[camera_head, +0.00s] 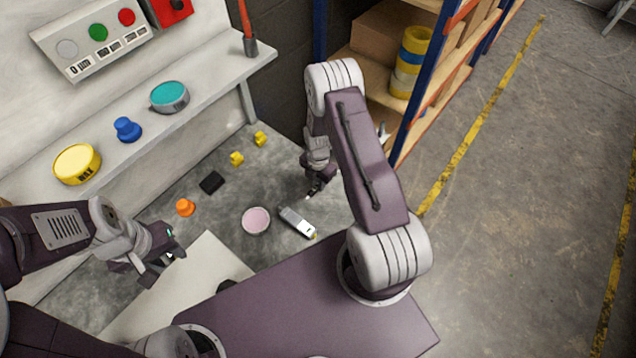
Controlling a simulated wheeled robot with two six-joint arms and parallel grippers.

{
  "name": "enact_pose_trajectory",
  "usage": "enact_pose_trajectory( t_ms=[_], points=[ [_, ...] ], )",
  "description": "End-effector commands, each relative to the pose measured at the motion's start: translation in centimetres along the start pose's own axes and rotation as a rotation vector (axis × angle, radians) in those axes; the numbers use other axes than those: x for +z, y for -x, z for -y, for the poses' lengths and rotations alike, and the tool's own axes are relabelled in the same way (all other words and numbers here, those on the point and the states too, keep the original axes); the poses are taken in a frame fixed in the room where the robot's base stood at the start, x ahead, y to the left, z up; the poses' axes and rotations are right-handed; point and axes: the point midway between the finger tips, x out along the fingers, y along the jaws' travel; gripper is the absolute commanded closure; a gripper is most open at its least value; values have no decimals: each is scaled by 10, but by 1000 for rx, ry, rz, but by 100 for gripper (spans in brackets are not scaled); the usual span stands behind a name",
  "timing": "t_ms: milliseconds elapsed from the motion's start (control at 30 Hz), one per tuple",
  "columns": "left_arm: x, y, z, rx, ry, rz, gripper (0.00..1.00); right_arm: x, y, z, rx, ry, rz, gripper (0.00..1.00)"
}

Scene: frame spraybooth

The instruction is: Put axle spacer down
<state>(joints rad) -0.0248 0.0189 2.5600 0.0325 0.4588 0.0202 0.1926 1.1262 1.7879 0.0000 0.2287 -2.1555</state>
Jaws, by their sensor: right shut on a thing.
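My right gripper (312,194) is low over the grey work surface, behind the grey-and-white device. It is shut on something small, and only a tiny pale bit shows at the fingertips. I cannot tell its shape or whether it touches the surface. No other thing in view is clearly the axle spacer. My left gripper (172,260) is at the lower left, above the edge of a pale board, with its fingers apart and nothing seen between them.
A pink-filled bowl (256,220) and the grey-and-white device (298,222) lie near the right gripper. A black block (211,182), an orange knob (185,207) and yellow pieces (237,158) lie further left and back. The pale board (200,282) is at the front. A shelf rack (412,120) stands right.

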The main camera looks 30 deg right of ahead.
Motion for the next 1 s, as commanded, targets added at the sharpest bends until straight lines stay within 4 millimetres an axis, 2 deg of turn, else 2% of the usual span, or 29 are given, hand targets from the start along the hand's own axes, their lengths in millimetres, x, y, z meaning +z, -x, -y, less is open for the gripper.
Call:
enact_pose_trajectory(
  t_ms=[267, 300, 367, 633, 733, 867, 1000],
  points=[
    [0, -3, 0, 0, 0, 0, 64, 0, -3, 0, 1, 0, 0, 100],
    [0, -2, 0, 0, 0, 0, 64, 0, -3, 0, 1, 0, 1, 76],
    [0, -2, 0, 0, 0, 0, 64, 0, -2, 0, 1, 0, 1, 60],
    [0, -2, 0, 0, 0, 0, 64, 0, -2, 0, 1, 0, 1, 60],
    [0, 3, 0, 0, 0, 0, 64, 0, 6, -1, 2, 0, 1, 60],
    [-1, 8, 0, 0, 0, 0, 64, 1, 34, -1, 5, 0, 3, 60],
    [-2, 15, 0, 0, 0, 0, 64, 1, 72, -1, 6, 0, 4, 60]
  ],
)
